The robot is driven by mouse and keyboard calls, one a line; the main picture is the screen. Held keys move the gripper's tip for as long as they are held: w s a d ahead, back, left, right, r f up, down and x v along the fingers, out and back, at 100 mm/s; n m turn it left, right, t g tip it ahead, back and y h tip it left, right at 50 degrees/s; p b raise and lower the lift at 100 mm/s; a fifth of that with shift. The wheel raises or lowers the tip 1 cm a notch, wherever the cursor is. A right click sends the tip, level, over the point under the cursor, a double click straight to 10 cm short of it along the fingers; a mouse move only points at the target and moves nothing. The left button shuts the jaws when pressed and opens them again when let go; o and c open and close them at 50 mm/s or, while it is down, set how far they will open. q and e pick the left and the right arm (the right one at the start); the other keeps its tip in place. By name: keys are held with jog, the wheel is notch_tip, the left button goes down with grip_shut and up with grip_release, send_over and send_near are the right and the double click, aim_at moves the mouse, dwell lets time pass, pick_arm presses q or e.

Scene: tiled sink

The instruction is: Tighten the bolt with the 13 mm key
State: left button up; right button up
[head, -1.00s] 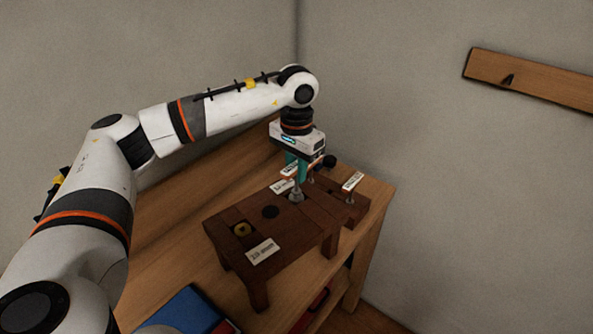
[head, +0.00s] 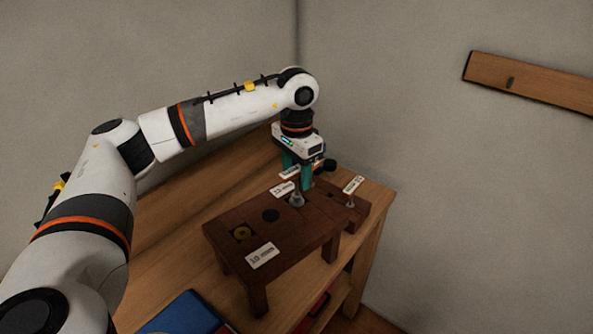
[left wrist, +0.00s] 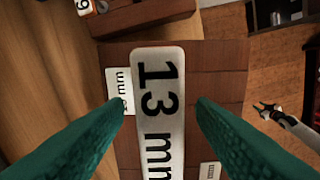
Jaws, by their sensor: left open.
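My left gripper (head: 298,180) is open, its teal fingers pointing down over the far end of the dark wooden stand (head: 318,233). In the head view this label (head: 282,188) sits by a metal key shaft (head: 297,199) standing upright at the stand. The foot of the key is too small to make out. My right gripper is not seen in the head view.
Another labelled key (head: 353,184) stands on a lower block behind. A blue object (head: 188,312) lies at the bench front. The bench left of the stand is clear.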

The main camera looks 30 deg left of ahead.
pick_arm(q)
jog(key=shift+r+p, duration=2.15)
jog(key=shift+r, duration=1.4)
jog(key=shift+s+f, duration=0.1)
jog(key=shift+f, duration=0.1)
